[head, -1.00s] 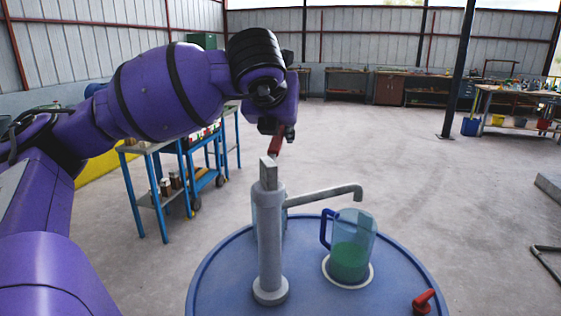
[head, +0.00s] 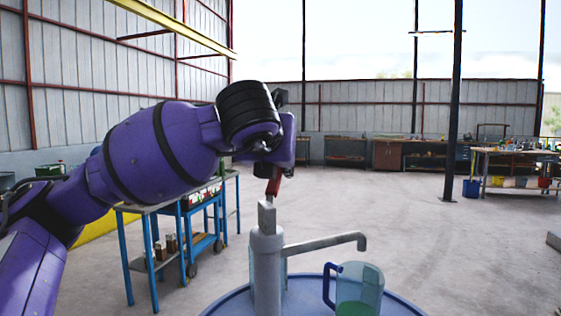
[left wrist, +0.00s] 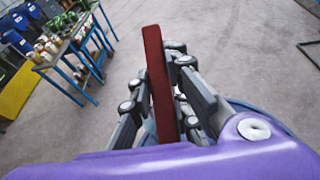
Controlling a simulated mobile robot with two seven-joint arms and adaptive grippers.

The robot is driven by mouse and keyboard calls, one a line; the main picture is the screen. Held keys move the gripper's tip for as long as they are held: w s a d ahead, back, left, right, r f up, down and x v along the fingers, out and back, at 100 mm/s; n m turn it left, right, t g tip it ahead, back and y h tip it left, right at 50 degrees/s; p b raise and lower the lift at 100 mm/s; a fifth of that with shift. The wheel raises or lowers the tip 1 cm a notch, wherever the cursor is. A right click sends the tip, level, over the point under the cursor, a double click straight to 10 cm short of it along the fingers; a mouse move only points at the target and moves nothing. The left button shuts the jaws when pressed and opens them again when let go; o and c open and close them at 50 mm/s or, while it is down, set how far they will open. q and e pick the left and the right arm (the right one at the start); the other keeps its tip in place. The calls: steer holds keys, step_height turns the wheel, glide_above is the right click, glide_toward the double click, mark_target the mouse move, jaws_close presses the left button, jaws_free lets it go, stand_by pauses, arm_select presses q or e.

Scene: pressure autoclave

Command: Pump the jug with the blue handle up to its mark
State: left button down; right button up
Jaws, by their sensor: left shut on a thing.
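The grey pump (head: 267,275) stands upright on the blue drum top (head: 222,307), its spout (head: 325,243) reaching right above the jug. The clear jug with the blue handle (head: 372,279) stands below the spout end. Green liquid shows low in it; its base is cut off by the frame edge, and I cannot make out its mark. My left gripper (head: 274,178) is above the pump top, shut on the red pump handle (left wrist: 160,80), which runs between its fingers (left wrist: 163,108) in the left wrist view. My right gripper is not in view.
A clear bluish thing, mostly hidden, stands behind the pump. A blue-framed cart (head: 190,228) stands to the left, beyond my arm. Benches (head: 400,155) line the far wall, and a dark post (head: 454,100) rises at right. The floor between is clear.

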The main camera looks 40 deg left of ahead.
arm_select(q)
steer(key=c, duration=1.6)
jaws_free()
steer(key=shift+c, duration=0.2)
steer(key=v, duration=1.2)
